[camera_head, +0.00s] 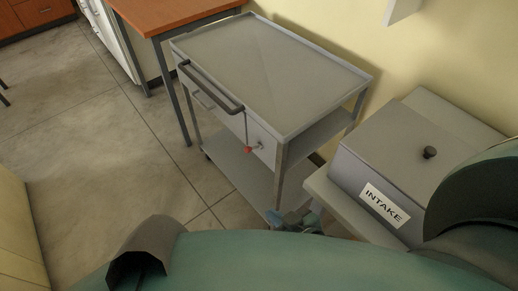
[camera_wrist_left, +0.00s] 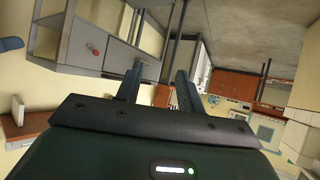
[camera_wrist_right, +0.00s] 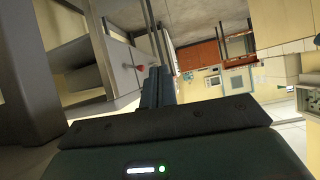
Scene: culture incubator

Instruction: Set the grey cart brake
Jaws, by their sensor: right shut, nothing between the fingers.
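The grey cart (camera_head: 270,70) stands against the wall, with a dark push handle (camera_head: 210,88) along its near left side. A brake lever with a red knob (camera_head: 248,150) hangs straight down on the drawer front below the handle's end. My right gripper (camera_head: 292,220) is low in front of the cart, apart from the knob; its fingers are together and empty in the right wrist view (camera_wrist_right: 158,82). The red knob also shows beyond them (camera_wrist_right: 140,68). My left gripper (camera_wrist_left: 156,85) has its fingers apart and empty; the knob (camera_wrist_left: 95,52) shows beyond it in the left wrist view.
A grey box labelled INTAKE (camera_head: 400,160) with a black knob stands on a surface right of the cart. An orange-topped table (camera_head: 175,12) stands behind the cart at left. The floor left of the cart (camera_head: 100,140) is clear.

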